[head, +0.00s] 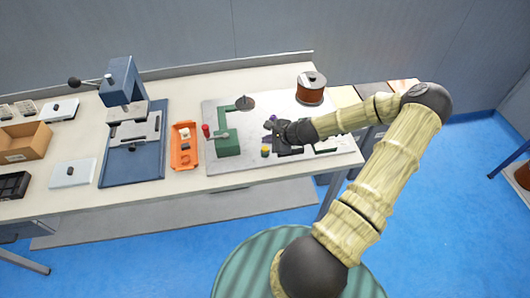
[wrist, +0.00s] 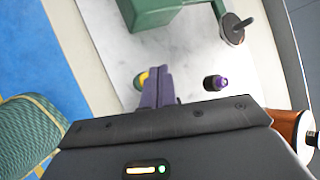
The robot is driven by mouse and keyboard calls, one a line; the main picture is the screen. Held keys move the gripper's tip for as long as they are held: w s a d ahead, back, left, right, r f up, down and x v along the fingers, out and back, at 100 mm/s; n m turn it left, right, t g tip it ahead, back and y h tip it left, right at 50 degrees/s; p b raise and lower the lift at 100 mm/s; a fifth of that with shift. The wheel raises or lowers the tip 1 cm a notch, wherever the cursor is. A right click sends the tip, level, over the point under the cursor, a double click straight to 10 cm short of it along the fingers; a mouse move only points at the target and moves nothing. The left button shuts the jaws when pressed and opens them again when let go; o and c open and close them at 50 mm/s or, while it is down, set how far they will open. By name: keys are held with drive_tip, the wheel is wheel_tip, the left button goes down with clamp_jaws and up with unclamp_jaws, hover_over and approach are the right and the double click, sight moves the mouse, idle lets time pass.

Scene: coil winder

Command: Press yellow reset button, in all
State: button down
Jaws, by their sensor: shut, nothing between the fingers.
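The yellow button (head: 265,153) stands on the light plate of the winder, in front of the green winder block (head: 228,143). In the wrist view the yellow button (wrist: 142,78) shows just left of my fingertips, partly hidden by them. My gripper (head: 270,126) is shut and empty. Its purple-grey fingers (wrist: 157,80) point at the plate. In the head view the fingertips appear behind the yellow button and apart from it. A dark button with a purple top (wrist: 216,82) sits right of my fingers in the wrist view.
A copper wire spool (head: 310,90) stands at the back right of the plate. A red-knobbed lever (head: 206,131) is by the green block. An orange tray (head: 184,156) and a blue press (head: 131,145) stand further left. Bare plate surrounds the button.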

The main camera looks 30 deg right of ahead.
sight(268, 150)
drive_tip(key=shift+f, duration=0.8)
idle(1.4)
drive_tip(key=shift+f+b, duration=0.4)
drive_tip(key=shift+b, duration=0.05)
drive_tip(key=shift+f+b, duration=0.35)
drive_tip(key=shift+f, duration=0.15)
idle(0.7)
idle(0.3)
drive_tip(key=shift+r+p, duration=0.85)
drive_tip(key=shift+r, duration=0.1)
drive_tip(key=shift+r+p, duration=2.05)
drive_tip(key=shift+r, duration=0.5)
